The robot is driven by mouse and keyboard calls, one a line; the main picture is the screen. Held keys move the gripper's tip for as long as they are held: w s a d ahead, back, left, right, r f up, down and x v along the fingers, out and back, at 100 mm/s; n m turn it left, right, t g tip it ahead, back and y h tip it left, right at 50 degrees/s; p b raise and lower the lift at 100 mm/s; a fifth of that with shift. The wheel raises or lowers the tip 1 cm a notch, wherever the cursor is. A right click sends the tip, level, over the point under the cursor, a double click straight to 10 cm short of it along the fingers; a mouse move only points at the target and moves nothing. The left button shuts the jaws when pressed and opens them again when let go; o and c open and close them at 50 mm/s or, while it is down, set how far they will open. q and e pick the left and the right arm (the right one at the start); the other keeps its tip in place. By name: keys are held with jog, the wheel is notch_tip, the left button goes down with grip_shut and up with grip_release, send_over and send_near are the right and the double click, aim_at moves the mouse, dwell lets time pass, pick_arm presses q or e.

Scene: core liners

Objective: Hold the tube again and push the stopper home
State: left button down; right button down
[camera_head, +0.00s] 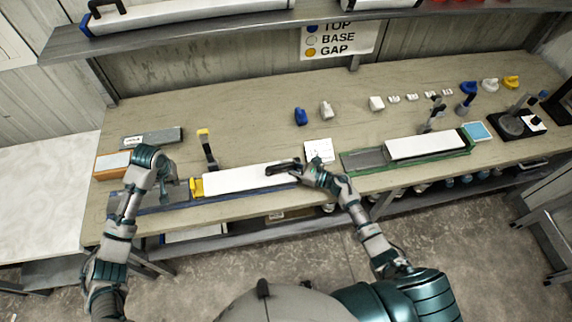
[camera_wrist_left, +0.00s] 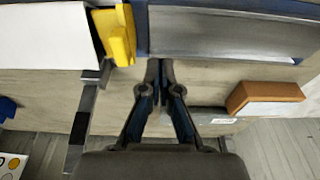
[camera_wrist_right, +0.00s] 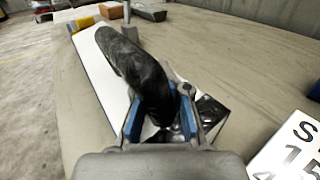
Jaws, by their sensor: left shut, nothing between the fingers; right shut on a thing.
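The long white tube (camera_head: 235,179) lies in a blue cradle (camera_head: 150,209) near the bench's front edge. A yellow stopper (camera_head: 196,187) sits at its left end; in the left wrist view the stopper (camera_wrist_left: 117,38) touches the tube's end (camera_wrist_left: 40,38), but how deep it sits I cannot tell. My left gripper (camera_wrist_left: 160,64) is shut and empty, left of the stopper, above the bare grey channel (camera_wrist_left: 225,38). My right gripper (camera_wrist_right: 160,125) is shut on a black handle (camera_wrist_right: 135,62) on top of the tube, toward its right end. The fingers partly hide the handle's near end.
A yellow-topped post (camera_head: 207,145) stands behind the stopper. An orange-and-white block (camera_head: 112,164) and a grey block (camera_head: 152,137) lie at the left. A white card (camera_head: 320,150) is behind my right gripper. A green cradle (camera_head: 362,161) with another white tube (camera_head: 425,145) is right.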

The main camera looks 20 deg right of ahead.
pick_arm(q)
jog(key=m+h, duration=0.2)
jog(key=m, duration=0.4)
send_over(176, 197)
jog(key=shift+t, duration=0.3)
jog(key=shift+w+a+f, duration=0.15)
jog(key=shift+a+f, duration=0.05)
jog(key=shift+f, duration=1.4)
jog(key=shift+w+a+f, duration=0.1)
jog(key=shift+a+f, duration=0.05)
jog(key=shift+f, duration=1.45)
jog(key=shift+f, duration=0.1)
jog(key=shift+f, duration=0.8)
jog(key=shift+s, duration=0.1)
jog(key=shift+s+f, duration=0.15)
jog(key=shift+s, duration=0.5)
